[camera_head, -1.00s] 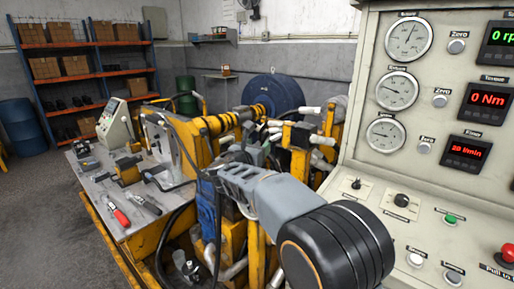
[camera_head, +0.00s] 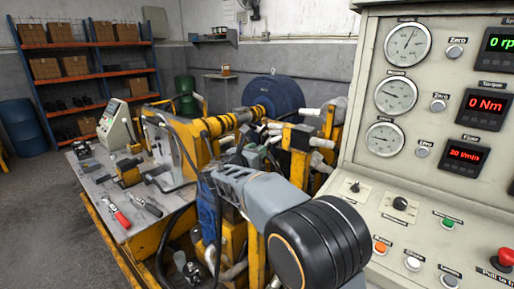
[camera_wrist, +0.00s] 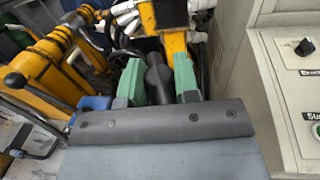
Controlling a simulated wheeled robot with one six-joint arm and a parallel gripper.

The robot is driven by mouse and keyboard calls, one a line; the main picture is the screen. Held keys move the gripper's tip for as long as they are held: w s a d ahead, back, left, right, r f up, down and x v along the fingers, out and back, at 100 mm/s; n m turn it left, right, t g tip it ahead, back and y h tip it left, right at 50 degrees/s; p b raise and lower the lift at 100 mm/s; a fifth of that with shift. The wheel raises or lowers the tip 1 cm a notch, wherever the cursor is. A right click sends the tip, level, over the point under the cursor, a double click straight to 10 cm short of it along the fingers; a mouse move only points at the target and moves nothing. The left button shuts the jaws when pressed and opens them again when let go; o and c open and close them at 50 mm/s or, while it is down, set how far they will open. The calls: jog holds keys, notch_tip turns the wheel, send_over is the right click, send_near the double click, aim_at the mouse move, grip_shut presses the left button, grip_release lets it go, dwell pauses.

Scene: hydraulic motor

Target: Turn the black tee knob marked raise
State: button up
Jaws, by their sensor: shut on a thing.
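In the wrist view, a dark, rounded black piece, which I take for the black tee knob (camera_wrist: 157,76), sits between the two green finger pads of my gripper (camera_wrist: 159,90). The pads are shut on its sides. No "raise" marking is readable, and its lower part is hidden by my gripper. In the head view, my gripper (camera_head: 250,157) reaches in among the yellow frames and pipes of the hydraulic rig, left of the control panel. The knob itself cannot be made out there.
The cream control panel (camera_head: 370,80) with gauges, displays and buttons stands close on the right. Yellow posts and white-capped pipes (camera_head: 321,142) crowd around my gripper. A metal bench (camera_head: 120,205) with tools is at left. A blue motor drum (camera_head: 274,94) stands behind.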

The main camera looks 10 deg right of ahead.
jog(key=shift+r+m+g+h+p, duration=0.3)
jog(key=shift+m+g+h+p, duration=0.1)
jog(key=shift+f+m+g+h, duration=0.25)
jog(key=shift+m+g+h, duration=0.05)
jog(key=shift+g, duration=0.1)
jog(key=o, duration=1)
jog(key=shift+a, duration=0.1)
jog(key=v, duration=1.3)
jog(key=shift+s+a+b, duration=0.15)
jog(key=shift+a+b, duration=0.15)
jog(key=shift+b, duration=0.1)
jog(key=shift+d, duration=0.1)
jog(key=shift+c, duration=0.4)
